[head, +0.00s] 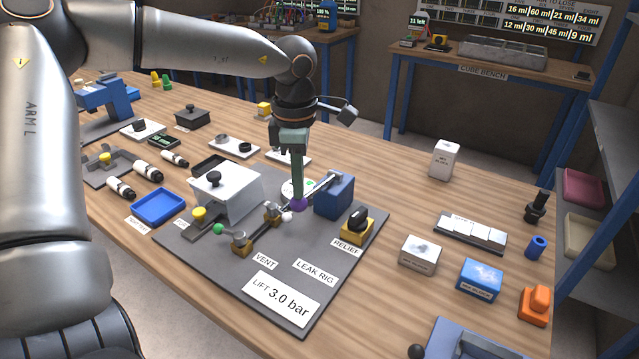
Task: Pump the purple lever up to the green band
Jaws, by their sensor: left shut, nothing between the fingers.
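The leak rig's grey board (340,265) lies on the wooden table. The purple knob of the lever (298,205) shows at the middle of the board, left of a blue block (335,198). My left gripper (298,194) points down from above with its fingers closed and empty. Its tips are right at the purple knob; I cannot tell if they touch it. A white round face (287,188) behind the fingers is mostly hidden. I cannot make out the green band clearly. My right gripper is out of view.
On the board are a white box (228,190), yellow (198,212) and green (218,229) knobs, a white ball (287,216), the RELIEF valve (357,226) and a "LIFT 3.0 bar" card (281,299). A blue tray (159,206) lies left.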

